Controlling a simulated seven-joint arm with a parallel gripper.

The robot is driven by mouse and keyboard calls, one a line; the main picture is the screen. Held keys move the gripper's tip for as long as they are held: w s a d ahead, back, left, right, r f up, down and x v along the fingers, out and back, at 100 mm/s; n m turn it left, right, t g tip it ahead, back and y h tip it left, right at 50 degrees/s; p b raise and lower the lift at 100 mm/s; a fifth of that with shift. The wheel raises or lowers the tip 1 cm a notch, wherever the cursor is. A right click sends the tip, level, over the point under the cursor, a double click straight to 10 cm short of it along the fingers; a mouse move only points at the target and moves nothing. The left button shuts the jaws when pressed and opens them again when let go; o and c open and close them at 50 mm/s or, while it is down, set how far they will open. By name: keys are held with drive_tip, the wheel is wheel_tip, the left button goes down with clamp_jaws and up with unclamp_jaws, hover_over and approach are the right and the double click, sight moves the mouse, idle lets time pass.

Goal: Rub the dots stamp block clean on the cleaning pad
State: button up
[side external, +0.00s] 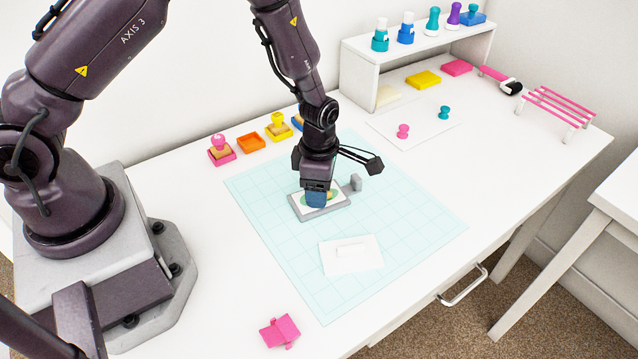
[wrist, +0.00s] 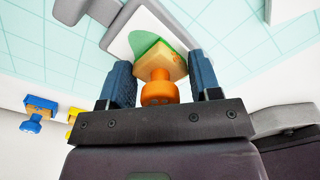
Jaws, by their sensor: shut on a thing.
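My gripper (side external: 316,198) points down over a grey platform (side external: 344,204) on the cutting mat. In the wrist view my gripper (wrist: 160,62) is shut on a stamp with a wooden block (wrist: 168,59) and an orange knob (wrist: 159,90), held between the two blue fingers. The block's underside is hidden, so I cannot see its pattern. The platform holds a white card (wrist: 127,42) with a green shape (wrist: 143,42) beside the block. I cannot tell whether the block touches the card. No pad in view is clearly marked as the cleaning pad.
Pink (side external: 219,150), yellow (side external: 278,126) and partly hidden blue stamps stand left of the mat, with an empty orange tray (side external: 250,143). A white sheet with a white piece (side external: 350,251) lies at the mat's front. A shelf (side external: 358,73) stands behind. A pink object (side external: 280,332) lies in front.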

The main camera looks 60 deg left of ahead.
drive_tip(key=shift+w, duration=0.5)
drive_tip(key=shift+s, duration=0.15)
drive_tip(key=shift+s+a+f, duration=0.1)
drive_tip(key=shift+s, duration=0.85)
drive_tip(key=shift+w, duration=1.1)
drive_tip(key=shift+s, duration=0.1)
drive_tip(key=shift+s, duration=1)
idle(0.4)
